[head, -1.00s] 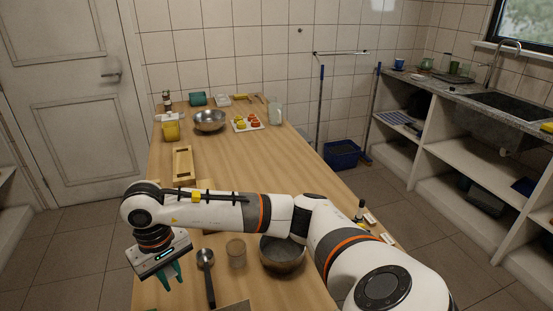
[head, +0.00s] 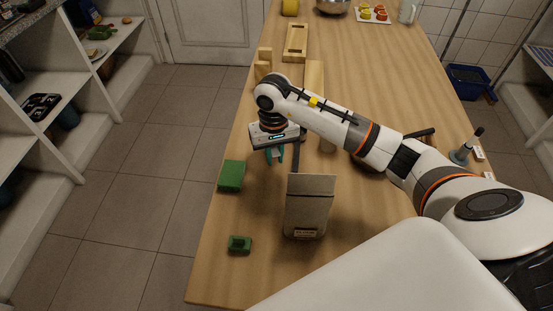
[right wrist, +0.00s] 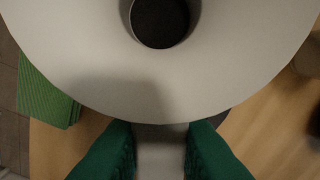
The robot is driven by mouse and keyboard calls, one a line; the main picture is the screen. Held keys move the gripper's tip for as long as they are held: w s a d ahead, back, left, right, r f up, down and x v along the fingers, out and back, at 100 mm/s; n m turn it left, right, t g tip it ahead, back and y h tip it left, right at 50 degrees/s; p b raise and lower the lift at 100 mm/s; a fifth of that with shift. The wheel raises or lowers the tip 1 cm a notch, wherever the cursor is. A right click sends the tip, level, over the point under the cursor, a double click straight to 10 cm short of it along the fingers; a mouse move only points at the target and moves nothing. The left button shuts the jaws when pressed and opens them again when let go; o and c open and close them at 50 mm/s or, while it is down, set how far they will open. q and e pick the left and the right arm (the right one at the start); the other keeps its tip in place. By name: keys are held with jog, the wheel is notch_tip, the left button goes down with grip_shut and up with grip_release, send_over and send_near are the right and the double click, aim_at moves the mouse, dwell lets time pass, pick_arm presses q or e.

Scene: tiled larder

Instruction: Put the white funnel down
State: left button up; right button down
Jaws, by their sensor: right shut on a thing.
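In the right wrist view the white funnel (right wrist: 95,70) fills the upper part, its wide mouth facing the camera and its dark round hole near the top edge. The green fingertips of my right gripper (right wrist: 160,150) are shut on a pale tab at the funnel's near edge. In the head view my right gripper (head: 275,154) points down over the left part of the table (head: 265,265). I cannot make out the funnel in that view; the gripper seems to hide it. I cannot tell if the funnel touches the tabletop. My left gripper is not in view.
Wooden blocks (head: 264,56) and a wooden tray (head: 296,42) lie beyond. The near-left tabletop is mostly clear.

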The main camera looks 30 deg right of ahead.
aim_at(275, 173)
notch_tip(275, 173, down, 4)
jog(key=shift+r, duration=0.2)
jog(key=shift+f, duration=0.2)
jog(key=c, duration=1.3)
grip_release()
jog(key=shift+r, duration=0.1)
jog(key=shift+r, duration=0.15)
jog(key=shift+w+r, duration=0.1)
jog(key=shift+r, duration=0.3)
notch_tip(275, 173, up, 11)
jog(key=shift+w+r+b, duration=0.1)
jog(key=shift+w+b, duration=0.05)
jog(key=shift+b, duration=0.45)
